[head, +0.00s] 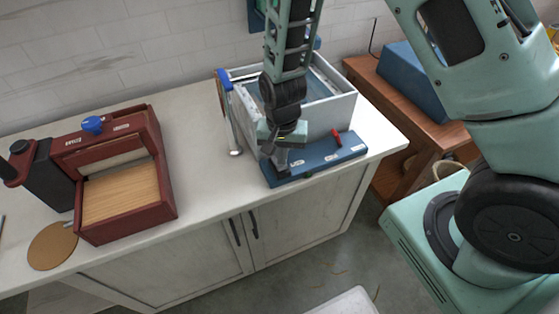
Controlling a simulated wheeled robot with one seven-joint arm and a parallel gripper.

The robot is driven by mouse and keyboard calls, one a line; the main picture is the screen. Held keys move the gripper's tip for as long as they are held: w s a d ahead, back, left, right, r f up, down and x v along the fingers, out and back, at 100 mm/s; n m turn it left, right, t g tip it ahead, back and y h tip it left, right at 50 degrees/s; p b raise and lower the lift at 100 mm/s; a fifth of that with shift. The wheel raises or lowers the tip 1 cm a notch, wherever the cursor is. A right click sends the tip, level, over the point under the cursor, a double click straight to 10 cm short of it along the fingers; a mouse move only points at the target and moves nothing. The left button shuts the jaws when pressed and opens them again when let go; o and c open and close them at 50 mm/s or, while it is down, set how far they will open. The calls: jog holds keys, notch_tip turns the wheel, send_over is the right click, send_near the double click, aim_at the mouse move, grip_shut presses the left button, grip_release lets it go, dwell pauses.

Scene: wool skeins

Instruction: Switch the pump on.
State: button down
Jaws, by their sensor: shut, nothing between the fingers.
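A blue switch panel (318,164) with small white labels lies along the front of a grey-white tub (335,115) on the counter. A red lever (337,138) stands up on the panel's right part, tilted. My gripper (281,169) points down over the panel's left part, left of the red lever. Its fingers are shut and empty; I cannot tell whether they touch the panel. The gripper and arm hide part of the panel and whatever control is beneath them. The label text is too small to read.
A blue-handled tap (224,80) stands at the tub's left side. A dark red box (176,190) with a blue knob (92,124) and a wooden slatted inside is at the left, beside a round brown disc (52,246). Bare counter (205,150) lies between box and tub.

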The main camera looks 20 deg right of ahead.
jog(key=shift+f+b, duration=0.3)
jog(key=shift+f, duration=0.15)
jog(key=shift+r+p, duration=3.15)
jog(key=shift+r, duration=0.45)
